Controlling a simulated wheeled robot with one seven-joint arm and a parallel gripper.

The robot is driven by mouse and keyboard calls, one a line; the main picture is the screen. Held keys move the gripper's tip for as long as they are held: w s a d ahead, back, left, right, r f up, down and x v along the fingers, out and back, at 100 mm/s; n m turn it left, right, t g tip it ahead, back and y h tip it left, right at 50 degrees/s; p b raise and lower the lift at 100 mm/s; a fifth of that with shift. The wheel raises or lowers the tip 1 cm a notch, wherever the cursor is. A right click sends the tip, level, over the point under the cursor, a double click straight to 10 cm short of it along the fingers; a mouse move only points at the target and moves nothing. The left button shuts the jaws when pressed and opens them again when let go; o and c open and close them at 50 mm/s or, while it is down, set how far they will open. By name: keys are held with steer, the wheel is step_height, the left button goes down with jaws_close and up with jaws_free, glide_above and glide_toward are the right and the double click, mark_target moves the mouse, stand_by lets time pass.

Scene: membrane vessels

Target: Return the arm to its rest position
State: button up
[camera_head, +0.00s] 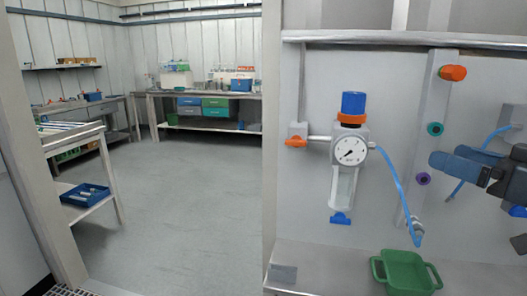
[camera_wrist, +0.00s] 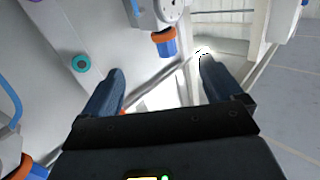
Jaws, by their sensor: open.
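My gripper (camera_head: 440,160) is at the right of the head view, in front of the wall panel, with dark blue fingers pointing left. In the wrist view my gripper (camera_wrist: 160,70) has its two fingers spread wide, with nothing held between them. The vessel (camera_head: 343,185) on the panel has a blue cap, an orange ring, a round gauge and a clear body. My gripper is to its right and apart from it. The vessel's blue and orange top (camera_wrist: 165,42) shows beyond the fingers in the wrist view. Most of my arm is outside the head view.
Orange, teal (camera_head: 435,129) and purple knobs line a post between vessel and gripper. A blue hose (camera_head: 398,185) hangs from the vessel above a green tray (camera_head: 405,272) on the ledge. Another blue hose (camera_head: 482,158) is behind my gripper. Open floor (camera_head: 190,200) lies left.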

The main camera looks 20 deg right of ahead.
steer(key=s+a+f+m+g+h, duration=0.1)
steer(key=s+a+f+m+h, duration=0.15)
steer(key=a+f, duration=0.6)
steer(key=s+a+f+m+g+h, duration=0.2)
steer(key=s+a+f+m, duration=0.15)
steer(key=f, duration=1.05)
steer(key=s+a+n, duration=0.1)
steer(key=s+a, duration=0.3)
steer(key=s, duration=0.3)
steer(key=s+a+f+n+y, duration=0.1)
steer(key=s+a, duration=0.3)
steer(key=s, duration=0.4)
steer(key=s+a+f+n, duration=0.1)
steer(key=s+a+n, duration=0.2)
steer(key=s, duration=0.4)
steer(key=shift+s+a+y, duration=0.3)
steer(key=shift+a+y, duration=0.05)
steer(key=shift+a, duration=0.1)
